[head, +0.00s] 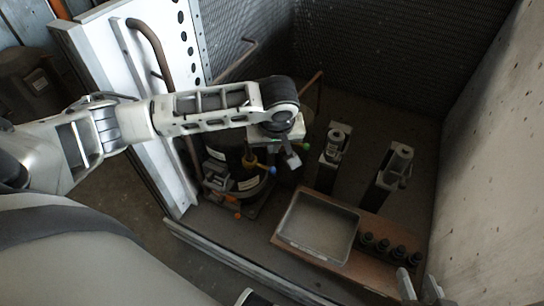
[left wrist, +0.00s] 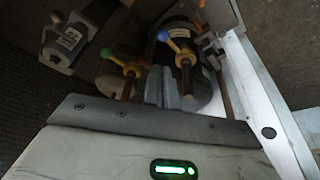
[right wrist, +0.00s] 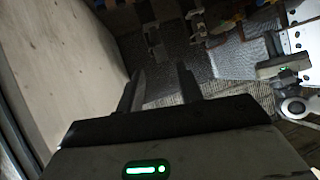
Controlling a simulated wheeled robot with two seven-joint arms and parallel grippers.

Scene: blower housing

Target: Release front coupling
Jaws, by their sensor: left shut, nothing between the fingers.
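The dark blower housing (head: 232,175) stands on the enclosure floor, partly hidden under my left arm. It carries a yellow handle (head: 249,162) and a blue-tipped lever (head: 271,170). In the left wrist view a lever with a green ball (left wrist: 107,53) and a lever with a blue ball (left wrist: 164,36) stick out past the fingers. My left gripper (head: 291,158) is shut and empty beside the housing's right side, close to the levers; contact cannot be told. My right gripper (head: 419,289) is open and empty at the lower right. I cannot tell which lever is the front coupling.
A grey tray (head: 290,237) lies on a brown board (head: 368,270) beside several dark cylinders (head: 383,244). Two upright fixtures (head: 330,160) (head: 388,175) stand behind. A white panel (head: 150,100) bounds the left, a concrete wall (head: 492,150) the right.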

